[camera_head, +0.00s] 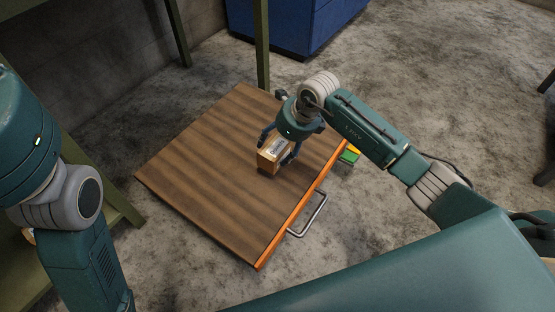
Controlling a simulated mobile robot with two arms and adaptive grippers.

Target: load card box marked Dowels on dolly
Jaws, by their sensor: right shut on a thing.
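The small brown card box (268,163) with a pale label on top is at the right-of-centre part of the dolly (205,165), a flat wooden platform with an orange edge. My right gripper (276,150) is shut on the box from above, with dark fingers at its sides. I cannot tell if the box touches the dolly's top. The label is too small to read. My left arm comes in at the left edge; its gripper is out of view.
A metal handle (309,215) sticks out from the dolly's orange edge. A green and yellow object (349,155) lies by that edge, partly behind my right arm. A blue cabinet (300,22) and green table legs (262,45) stand behind. The rest of the dolly's top is bare.

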